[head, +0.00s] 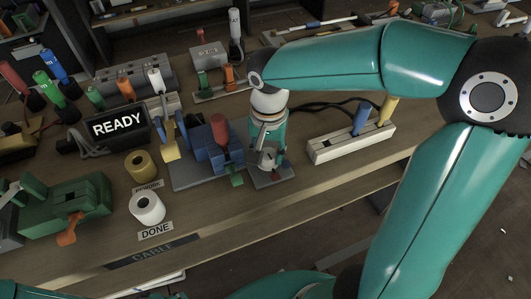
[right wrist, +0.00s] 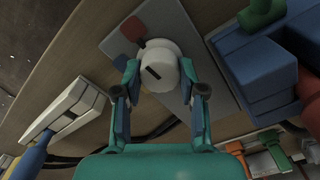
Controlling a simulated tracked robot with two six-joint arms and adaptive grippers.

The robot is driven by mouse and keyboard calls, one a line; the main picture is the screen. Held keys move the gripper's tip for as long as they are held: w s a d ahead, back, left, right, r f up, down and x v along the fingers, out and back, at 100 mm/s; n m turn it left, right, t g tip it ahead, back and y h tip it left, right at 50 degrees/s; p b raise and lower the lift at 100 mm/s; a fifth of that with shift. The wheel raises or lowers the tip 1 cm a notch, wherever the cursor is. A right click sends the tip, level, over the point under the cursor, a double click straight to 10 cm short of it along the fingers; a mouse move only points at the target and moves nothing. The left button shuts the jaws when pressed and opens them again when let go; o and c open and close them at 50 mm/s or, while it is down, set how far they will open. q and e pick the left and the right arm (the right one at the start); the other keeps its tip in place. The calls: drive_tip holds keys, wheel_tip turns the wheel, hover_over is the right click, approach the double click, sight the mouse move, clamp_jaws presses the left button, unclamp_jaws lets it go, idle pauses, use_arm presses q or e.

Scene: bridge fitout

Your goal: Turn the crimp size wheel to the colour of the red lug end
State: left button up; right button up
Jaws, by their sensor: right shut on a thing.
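The crimp size wheel (right wrist: 158,68) is a round white knob with a dark slot mark, on a grey plate (right wrist: 182,25). A red patch (right wrist: 133,27) lies beside it on the plate, and a blue patch (right wrist: 121,62) shows by the left finger. My right gripper (right wrist: 161,88) has its fingers on both sides of the wheel, shut on it. In the head view this gripper (head: 268,160) points down over the plate and mostly hides the wheel. A red piece (head: 219,128) stands at the blue block; I cannot tell if it is the red lug end. My left gripper is not in view.
The blue block (head: 205,150) stands close left of my right gripper. A white holder (head: 350,143) with blue and yellow handles is to the right. A READY display (head: 118,123), a yellow roll (head: 140,165) and a white roll (head: 147,207) are left.

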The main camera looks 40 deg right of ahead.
sight(267, 153)
drive_tip(key=shift+a+m, duration=0.1)
drive_tip(key=shift+m, duration=0.3)
drive_tip(key=o, duration=1.1)
drive_tip(key=shift+o, duration=0.2)
drive_tip(key=shift+r, duration=0.3)
wheel_tip(267, 153, up, 11)
drive_tip(key=shift+r, duration=0.15)
